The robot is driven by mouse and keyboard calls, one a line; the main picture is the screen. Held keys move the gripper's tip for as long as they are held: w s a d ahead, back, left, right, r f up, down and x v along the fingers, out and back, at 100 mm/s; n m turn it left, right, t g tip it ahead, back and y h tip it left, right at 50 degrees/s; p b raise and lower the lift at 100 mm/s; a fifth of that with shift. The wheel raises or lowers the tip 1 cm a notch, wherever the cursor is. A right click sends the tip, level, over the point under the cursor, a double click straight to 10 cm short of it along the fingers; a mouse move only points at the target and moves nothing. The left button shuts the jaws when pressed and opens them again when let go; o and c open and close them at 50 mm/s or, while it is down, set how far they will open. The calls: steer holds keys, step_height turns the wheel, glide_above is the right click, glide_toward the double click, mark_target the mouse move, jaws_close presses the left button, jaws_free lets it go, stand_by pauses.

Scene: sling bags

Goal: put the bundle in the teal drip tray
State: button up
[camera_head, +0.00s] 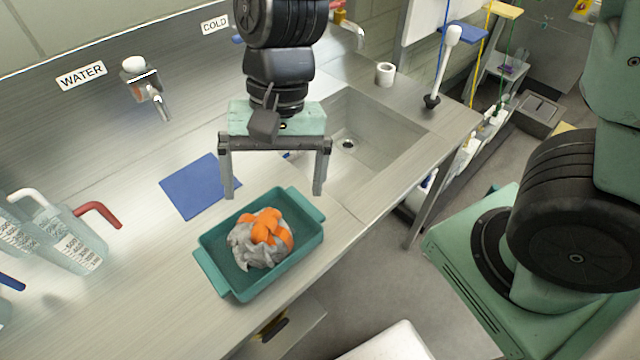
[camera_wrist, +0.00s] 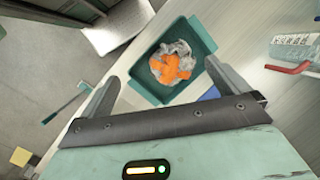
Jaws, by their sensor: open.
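The bundle (camera_head: 262,240), grey crumpled material with orange wrapped across it, lies inside the teal drip tray (camera_head: 214,272) on the steel counter. The bundle also shows in the wrist view (camera_wrist: 172,64), within the walls of the tray (camera_wrist: 203,34). My gripper (camera_head: 272,192) is open and empty above the counter, behind and above the tray. Its two fingers are wide apart and do not touch the bundle. In the wrist view the open fingers (camera_wrist: 162,88) frame the tray from below. The underside of the bundle is hidden.
A blue mat (camera_head: 198,187) lies left of the tray. A sink (camera_head: 375,140) is behind and to the right. Clear jugs (camera_head: 75,245) with coloured handles stand at the left. A tap (camera_head: 150,90) projects from the back wall. The counter's front edge (camera_head: 345,250) runs close to the tray.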

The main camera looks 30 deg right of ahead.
steer(key=s+d+r+n+t+h, duration=0.2)
steer(key=s+n, duration=0.5)
steer(key=n, duration=0.4)
steer(key=shift+s+d+r, duration=0.2)
steer(key=shift+d+r, duration=0.25)
steer(key=shift+d, duration=0.75)
